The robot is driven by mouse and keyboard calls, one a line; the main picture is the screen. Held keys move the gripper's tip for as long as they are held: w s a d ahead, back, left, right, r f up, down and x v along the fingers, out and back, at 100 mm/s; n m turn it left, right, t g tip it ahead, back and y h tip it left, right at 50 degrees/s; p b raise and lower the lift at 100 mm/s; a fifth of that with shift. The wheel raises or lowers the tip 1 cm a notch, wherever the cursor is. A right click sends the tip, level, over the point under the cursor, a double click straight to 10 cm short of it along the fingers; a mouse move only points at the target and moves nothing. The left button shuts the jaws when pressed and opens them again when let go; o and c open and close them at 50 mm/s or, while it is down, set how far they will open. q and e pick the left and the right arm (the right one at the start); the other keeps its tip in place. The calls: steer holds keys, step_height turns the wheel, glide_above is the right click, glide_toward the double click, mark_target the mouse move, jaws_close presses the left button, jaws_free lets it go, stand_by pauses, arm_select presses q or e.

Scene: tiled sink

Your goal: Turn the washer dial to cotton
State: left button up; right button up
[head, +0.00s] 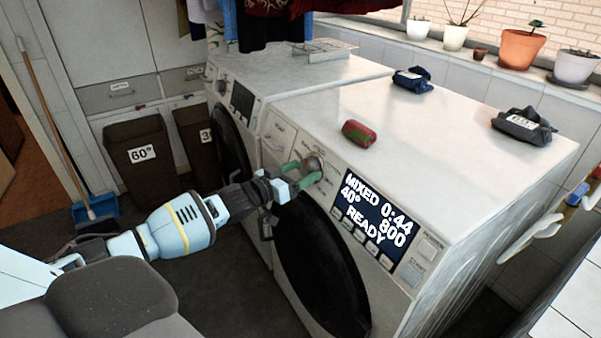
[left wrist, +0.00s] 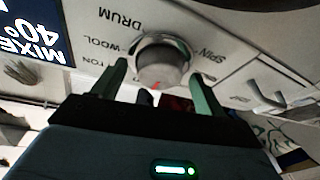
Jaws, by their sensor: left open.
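The washer dial (head: 315,162) is a round silver-grey knob on the front panel of the near white washer (head: 430,140). In the left wrist view the dial (left wrist: 163,62) has a red mark at its lower edge. Labels around it read DRUM, WOOL, SPIN and a partly hidden one ending in TON. My left gripper (head: 301,174) is open, its green fingers on either side of the dial; contact cannot be told. The washer display (head: 375,217) reads MIXED 0:44, 40°, 800, READY. My right gripper is not in view.
A second washer (head: 245,100) stands behind on the left. A red-green rolled cloth (head: 359,133) and dark folded cloths (head: 412,80) lie on top. Brown bins (head: 140,150) and a broom with a blue dustpan (head: 95,209) stand at left. Potted plants line the sill.

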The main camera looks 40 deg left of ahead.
arm_select(q)
steer(key=shift+c, duration=0.3)
steer(key=c, duration=0.9)
steer(key=shift+w+f, duration=0.1)
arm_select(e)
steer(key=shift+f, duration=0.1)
